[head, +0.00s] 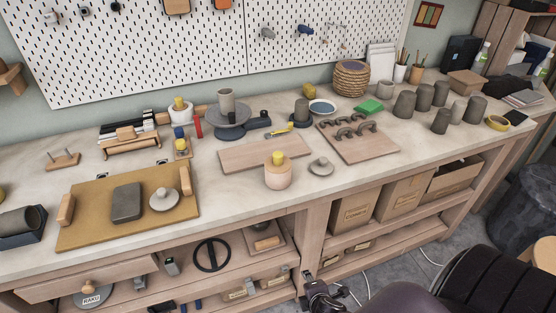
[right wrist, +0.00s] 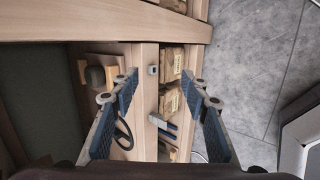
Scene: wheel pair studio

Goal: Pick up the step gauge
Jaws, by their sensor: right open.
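I cannot tell for sure which object is the step gauge. One candidate is a small wooden piece with two upright pegs (head: 64,160) at the back left of the bench. My right gripper (head: 318,287) is low in front of the bench, below the top. The right wrist view shows it open (right wrist: 160,76), with nothing between its fingers and the shelves beyond. My left gripper is not in view.
A clay board (head: 90,215) with a grey block (head: 127,203) lies at front left. A peach jar (head: 278,174) stands near the front middle. Several grey cups (head: 404,104) stand at right. Boxes (head: 352,212) fill the lower shelf. The front right top is clear.

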